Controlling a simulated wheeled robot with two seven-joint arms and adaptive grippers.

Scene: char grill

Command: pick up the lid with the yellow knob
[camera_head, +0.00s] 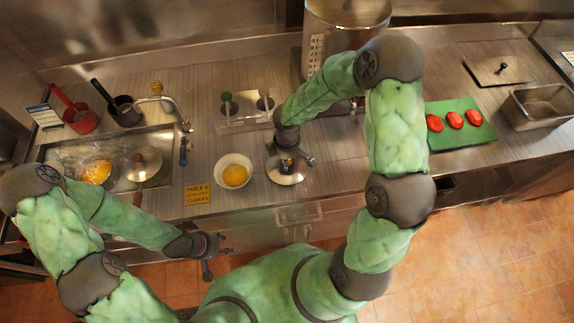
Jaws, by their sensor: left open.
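A round silver lid (287,177) lies on the counter near its front edge. Its small knob looks yellowish and is partly hidden by my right gripper (289,160). That gripper points down right over the lid, at the knob; whether its fingers touch or grip the knob is too small to tell. My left gripper (217,262) is open and empty, in front of the counter and low over the floor, well apart from the lid.
A white bowl with yellow content (235,174) stands just left of the lid. Another lid (143,163) is at the sink (65,152). A yellow sign (197,194) lies at the counter edge. A tall pot (345,22) stands behind; a green board (460,138) with red pieces is right.

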